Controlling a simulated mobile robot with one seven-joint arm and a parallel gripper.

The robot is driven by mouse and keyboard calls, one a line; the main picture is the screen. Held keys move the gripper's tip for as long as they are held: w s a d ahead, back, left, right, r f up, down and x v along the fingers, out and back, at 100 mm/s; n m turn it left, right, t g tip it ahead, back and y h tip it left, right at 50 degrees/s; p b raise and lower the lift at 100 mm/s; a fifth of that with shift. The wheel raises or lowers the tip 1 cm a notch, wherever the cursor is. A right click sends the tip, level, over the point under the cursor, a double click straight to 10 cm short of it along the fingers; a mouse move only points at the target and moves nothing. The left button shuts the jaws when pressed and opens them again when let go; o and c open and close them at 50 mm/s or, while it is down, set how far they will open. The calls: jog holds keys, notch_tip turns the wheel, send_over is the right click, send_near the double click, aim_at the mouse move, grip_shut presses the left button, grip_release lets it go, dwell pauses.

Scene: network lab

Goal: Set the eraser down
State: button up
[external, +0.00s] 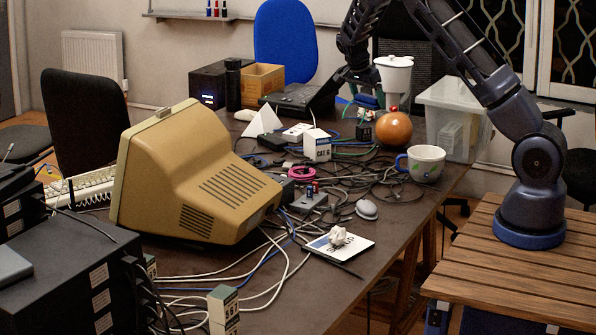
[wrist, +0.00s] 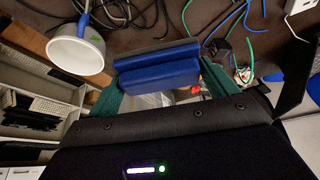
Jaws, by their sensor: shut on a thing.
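The eraser is a blue block with a dark grey layer, clearest in the wrist view (wrist: 155,72). My gripper (wrist: 165,78) is shut on it, with a green finger at each end of the block. In the external view my gripper (external: 368,99) is over the far right part of the dark table (external: 340,275), in front of a white container and up and left of an orange ball. The eraser is hard to make out there. The wrist view shows tabletop beyond the eraser; I cannot tell the exact gap beneath it.
Cables clutter the table's middle. The front right tabletop is mostly bare.

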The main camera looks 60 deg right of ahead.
jog(key=s+d+m, duration=0.1)
jog(key=s+d, duration=0.6)
jog(key=f, duration=2)
jog(key=shift+s, duration=0.2)
jog(key=o, duration=0.8)
jog(key=shift+f, duration=0.1)
jog(key=shift+o, duration=0.2)
